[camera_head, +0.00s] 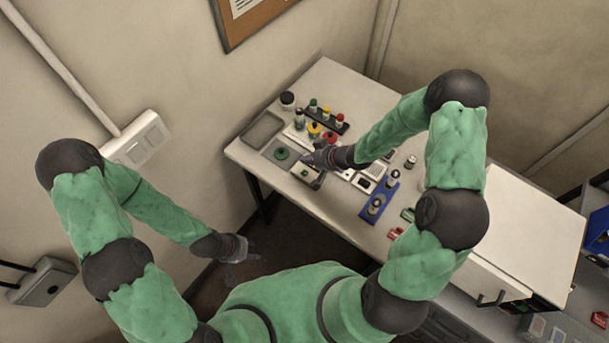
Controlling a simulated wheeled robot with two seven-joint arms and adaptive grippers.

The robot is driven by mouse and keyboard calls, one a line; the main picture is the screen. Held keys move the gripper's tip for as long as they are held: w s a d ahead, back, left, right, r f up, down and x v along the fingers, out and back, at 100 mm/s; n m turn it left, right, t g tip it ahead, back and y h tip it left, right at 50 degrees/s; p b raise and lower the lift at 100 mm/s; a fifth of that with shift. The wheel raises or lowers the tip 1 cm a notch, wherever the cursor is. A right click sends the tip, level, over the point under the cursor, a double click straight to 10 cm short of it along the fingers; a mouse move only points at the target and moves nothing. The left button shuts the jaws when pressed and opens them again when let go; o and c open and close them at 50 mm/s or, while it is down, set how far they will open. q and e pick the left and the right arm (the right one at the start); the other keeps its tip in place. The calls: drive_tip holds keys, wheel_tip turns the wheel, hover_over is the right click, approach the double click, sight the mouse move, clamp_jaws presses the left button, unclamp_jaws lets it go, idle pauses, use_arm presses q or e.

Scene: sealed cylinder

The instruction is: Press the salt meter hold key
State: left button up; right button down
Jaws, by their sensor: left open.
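Several small instruments stand on the white table; which of them is the salt meter, and its hold key, I cannot tell at this size. A grey device with a small green spot (304,173) lies just below my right gripper (309,160). White and dark devices (366,183) sit to the right of it. My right gripper reaches over the table, close to the grey device; its fingers are small and partly merge with the things behind, so contact and opening are unclear. My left gripper (239,256) is open and empty, off the table over the dark floor.
A grey tray (262,131) and a green round piece (281,154) lie at the table's left. A dark rack with coloured caps (327,116) stands behind. A blue holder (378,202) and small red and green items (396,233) lie nearer. The table's back is clear.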

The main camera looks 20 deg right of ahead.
sight(307, 173)
wheel_tip(307, 173, down, 3)
drive_tip(key=b, duration=0.2)
drive_tip(key=shift+f+b, duration=0.15)
drive_tip(key=shift+b, duration=0.15)
drive_tip(key=shift+f+b, duration=0.55)
drive_tip(key=shift+f, duration=0.35)
drive_tip(key=shift+f, duration=0.15)
drive_tip(key=shift+f, duration=0.3)
drive_tip(key=shift+f+b, duration=0.3)
idle(0.9)
drive_tip(key=shift+r, duration=0.1)
idle(0.3)
drive_tip(key=shift+r+p, duration=0.7)
drive_tip(key=shift+p, duration=0.2)
